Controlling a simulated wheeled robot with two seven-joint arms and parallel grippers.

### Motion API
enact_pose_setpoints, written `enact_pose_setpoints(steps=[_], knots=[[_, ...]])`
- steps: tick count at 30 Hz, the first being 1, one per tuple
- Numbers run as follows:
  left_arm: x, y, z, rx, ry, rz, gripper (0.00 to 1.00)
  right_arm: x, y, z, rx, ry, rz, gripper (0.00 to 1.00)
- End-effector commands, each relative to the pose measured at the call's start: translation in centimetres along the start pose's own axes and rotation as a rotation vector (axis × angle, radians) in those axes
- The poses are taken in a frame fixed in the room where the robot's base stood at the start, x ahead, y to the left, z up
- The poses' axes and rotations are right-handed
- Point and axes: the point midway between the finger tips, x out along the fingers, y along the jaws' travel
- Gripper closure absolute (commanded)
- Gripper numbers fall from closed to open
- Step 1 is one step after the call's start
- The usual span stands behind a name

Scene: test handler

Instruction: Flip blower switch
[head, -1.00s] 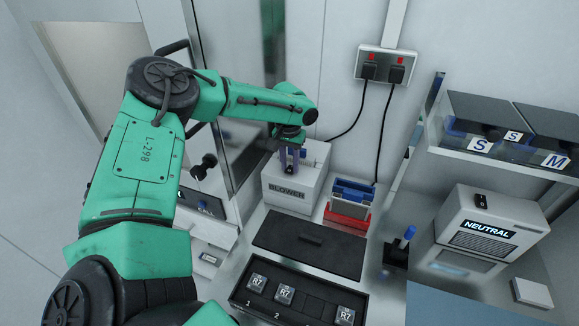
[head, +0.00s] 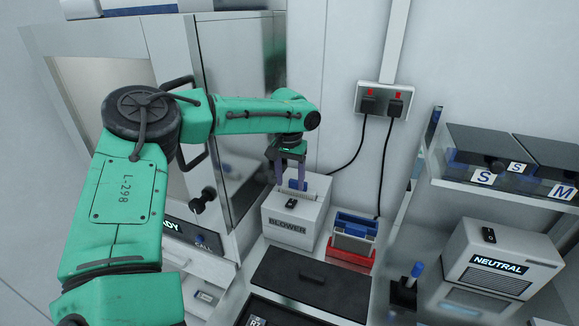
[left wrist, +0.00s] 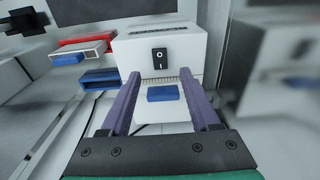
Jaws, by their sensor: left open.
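The blower (head: 289,235) is a white box with a BLOWER label on its front, standing on the bench. A black rocker switch (head: 292,203) sits on its top near the front. In the left wrist view the switch (left wrist: 160,58) shows a white circle and bar. Which end is pressed I cannot tell. My left gripper (head: 290,186) is over the blower, pointing down, its two purple fingers open and empty. In the left wrist view the fingertips (left wrist: 160,73) lie either side of the switch's line, apparently not touching it. A blue piece (left wrist: 163,93) shows between the fingers. My right gripper is not in view.
A red-based holder with blue and grey parts (head: 352,238) stands right of the blower. Two plug cords hang from the wall outlet (head: 383,100).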

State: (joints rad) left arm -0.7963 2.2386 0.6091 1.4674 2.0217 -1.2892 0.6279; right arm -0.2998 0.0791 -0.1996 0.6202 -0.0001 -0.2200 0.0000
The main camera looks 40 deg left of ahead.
Motion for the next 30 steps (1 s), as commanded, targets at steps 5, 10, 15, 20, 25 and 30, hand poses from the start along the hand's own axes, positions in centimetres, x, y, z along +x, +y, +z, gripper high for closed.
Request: enact_pose_setpoints(steps=[5, 10, 15, 20, 25, 30], knots=[[-4.9, 0.0, -0.1, -0.002, 0.004, 0.001, 0.38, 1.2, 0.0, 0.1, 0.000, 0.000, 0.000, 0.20], [-7.5, 0.0, 0.0, -0.001, 0.000, 0.000, 0.38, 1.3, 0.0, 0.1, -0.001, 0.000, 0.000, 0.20], [-7.9, 0.0, 0.0, -0.001, -0.002, 0.000, 0.38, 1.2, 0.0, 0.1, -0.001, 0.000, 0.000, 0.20], [-7.8, 0.0, 0.0, -0.001, -0.001, 0.000, 0.38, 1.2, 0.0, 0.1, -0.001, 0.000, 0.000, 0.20], [-7.8, 0.0, 0.0, -0.001, -0.001, 0.000, 0.38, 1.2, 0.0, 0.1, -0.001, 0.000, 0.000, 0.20], [-7.8, 0.0, 0.0, -0.001, -0.001, 0.000, 0.38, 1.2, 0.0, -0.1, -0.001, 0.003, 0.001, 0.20]])
